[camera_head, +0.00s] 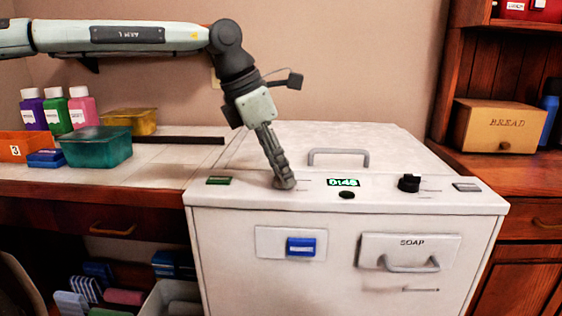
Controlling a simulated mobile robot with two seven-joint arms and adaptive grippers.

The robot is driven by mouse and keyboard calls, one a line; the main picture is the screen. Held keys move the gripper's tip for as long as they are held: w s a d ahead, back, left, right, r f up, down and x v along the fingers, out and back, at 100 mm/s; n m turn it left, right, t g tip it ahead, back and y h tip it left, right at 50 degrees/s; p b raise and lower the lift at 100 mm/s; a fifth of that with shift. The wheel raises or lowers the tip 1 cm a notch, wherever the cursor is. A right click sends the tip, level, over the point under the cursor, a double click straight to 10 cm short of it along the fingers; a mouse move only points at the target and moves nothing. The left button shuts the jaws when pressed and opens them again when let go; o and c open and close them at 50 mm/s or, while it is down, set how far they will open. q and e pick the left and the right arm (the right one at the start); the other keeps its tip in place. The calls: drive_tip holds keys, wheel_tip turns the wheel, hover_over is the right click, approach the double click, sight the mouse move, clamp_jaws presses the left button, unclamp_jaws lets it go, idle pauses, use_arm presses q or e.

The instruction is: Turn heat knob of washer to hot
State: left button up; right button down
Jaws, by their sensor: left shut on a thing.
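The white washer (240,222) stands in the middle with its control panel along the top front. My left gripper (284,184) reaches down from the upper left to the left part of that panel. Its fingers are shut on a knob there, which they mostly hide, so its setting cannot be read. Another black knob (409,183) sits free at the right of the panel. Between them are a green display (343,183) reading about 01:45 and a dark round button (347,195). My right gripper is not in view.
A green button (219,180) and a grey button (467,187) sit at the panel's ends. A lid handle (338,153) stands behind the display. Bottles and a teal box (97,149) are on the left counter. A bread box (499,127) stands right.

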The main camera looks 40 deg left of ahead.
use_arm(q)
drive_tip(key=m+g+p, duration=0.1)
drive_tip(key=m, duration=0.1)
drive_tip(key=m+h+p, duration=0.1)
drive_tip(key=m, duration=0.2)
drive_tip(key=shift+w+a+m+g, duration=0.1)
drive_tip(key=shift+a+m+g, duration=0.05)
drive_tip(key=shift+m+g, duration=0.2)
drive_tip(key=m+g, duration=0.1)
drive_tip(key=m, duration=0.2)
drive_tip(key=shift+w+h+p, duration=0.1)
drive_tip(key=shift+h+p, duration=0.25)
drive_tip(key=shift+h, duration=0.05)
drive_tip(key=shift+m+g, duration=0.45)
drive_tip(key=shift+m, duration=0.4)
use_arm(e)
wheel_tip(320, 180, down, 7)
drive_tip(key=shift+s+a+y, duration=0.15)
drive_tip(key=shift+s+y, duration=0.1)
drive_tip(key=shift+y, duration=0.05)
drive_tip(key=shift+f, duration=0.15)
use_arm(q)
drive_tip(key=o, duration=1.1)
drive_tip(key=shift+o, duration=0.2)
drive_tip(key=shift+r, duration=0.1)
drive_tip(key=v, duration=1.1)
drive_tip(key=shift+a+r, duration=0.25)
drive_tip(key=shift+r, duration=0.1)
drive_tip(key=shift+w, duration=0.1)
